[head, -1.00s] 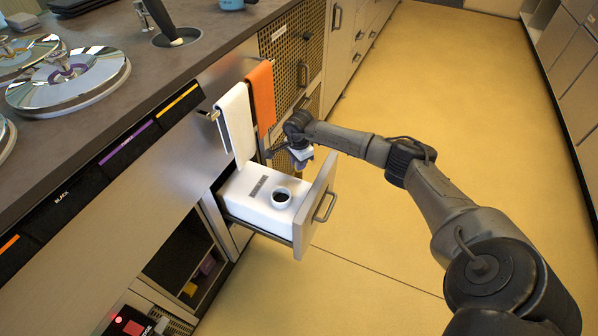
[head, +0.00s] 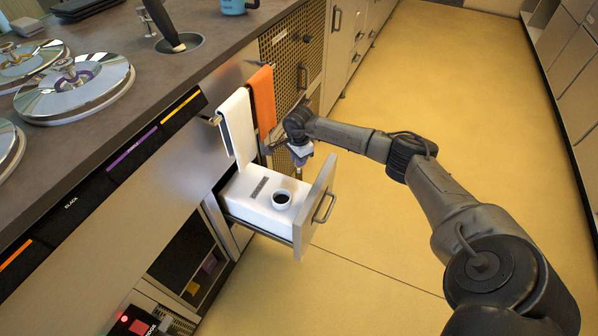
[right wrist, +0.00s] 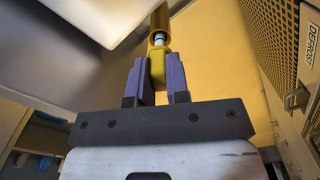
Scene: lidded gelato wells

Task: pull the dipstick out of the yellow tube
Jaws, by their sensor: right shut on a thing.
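My right gripper (right wrist: 157,82) has purple fingers closed on the yellow handle of the dipstick (right wrist: 154,78) in the right wrist view. Just beyond the handle is a short pale metallic part. I cannot tell how much of the dipstick is inside the tube. In the head view my right gripper (head: 301,155) is small, beyond the open drawer and beside the cabinet front. The tube is not distinct there. My left gripper is not in view.
A perforated cabinet panel (head: 290,55) is behind. The floor (head: 450,90) is clear.

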